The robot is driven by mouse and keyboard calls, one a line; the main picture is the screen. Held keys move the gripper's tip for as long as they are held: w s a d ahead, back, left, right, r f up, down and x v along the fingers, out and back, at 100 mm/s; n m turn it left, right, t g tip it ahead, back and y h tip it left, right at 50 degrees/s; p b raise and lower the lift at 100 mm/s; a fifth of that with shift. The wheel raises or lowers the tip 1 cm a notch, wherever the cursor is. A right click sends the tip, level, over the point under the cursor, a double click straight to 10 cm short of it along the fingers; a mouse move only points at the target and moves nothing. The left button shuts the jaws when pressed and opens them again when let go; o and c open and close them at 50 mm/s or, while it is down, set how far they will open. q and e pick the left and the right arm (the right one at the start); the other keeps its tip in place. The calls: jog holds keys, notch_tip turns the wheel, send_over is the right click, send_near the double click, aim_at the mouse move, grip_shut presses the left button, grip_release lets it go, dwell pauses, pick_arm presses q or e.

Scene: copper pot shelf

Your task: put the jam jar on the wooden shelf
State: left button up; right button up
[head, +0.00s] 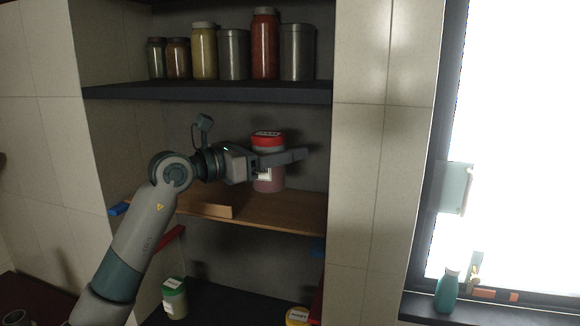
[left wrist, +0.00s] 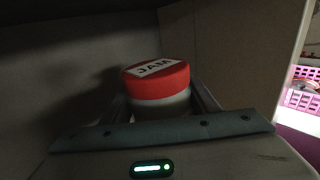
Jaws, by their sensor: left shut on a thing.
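The jam jar (head: 268,139) has a red lid with a white label and a pinkish body. It stands upright at the wooden shelf (head: 290,212), its base low at the board; I cannot tell if it touches. My left gripper (head: 280,161) reaches in from the left and is shut on the jar, its fingers covering the jar's middle. In the left wrist view the lid (left wrist: 157,80) reads "JAM" and sits between the two fingers (left wrist: 160,108). My right gripper is in neither view.
A low wooden piece (head: 205,207) lies on the shelf's left part. A dark upper shelf (head: 210,92) holds several jars and tins close above. The shelf's right end looks clear.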

pick_arm(q)
jog(key=w+f+p, duration=0.1)
jog(key=w+d+f, duration=0.1)
jog(key=w, duration=0.1)
jog(key=w+f+p, duration=0.1)
jog(key=shift+w+d+p, duration=0.25)
jog(key=shift+w+p, duration=0.1)
notch_tip(320, 180, down, 2)
jog(key=shift+f+p, duration=0.25)
jog(key=shift+p, duration=0.6)
jog(key=shift+w+f+p, duration=0.2)
jog(key=shift+f+p, duration=0.25)
jog(key=shift+p, duration=0.05)
jog(key=shift+d+f, duration=0.1)
jog(key=shift+f, duration=0.1)
jog(key=shift+f, duration=0.15)
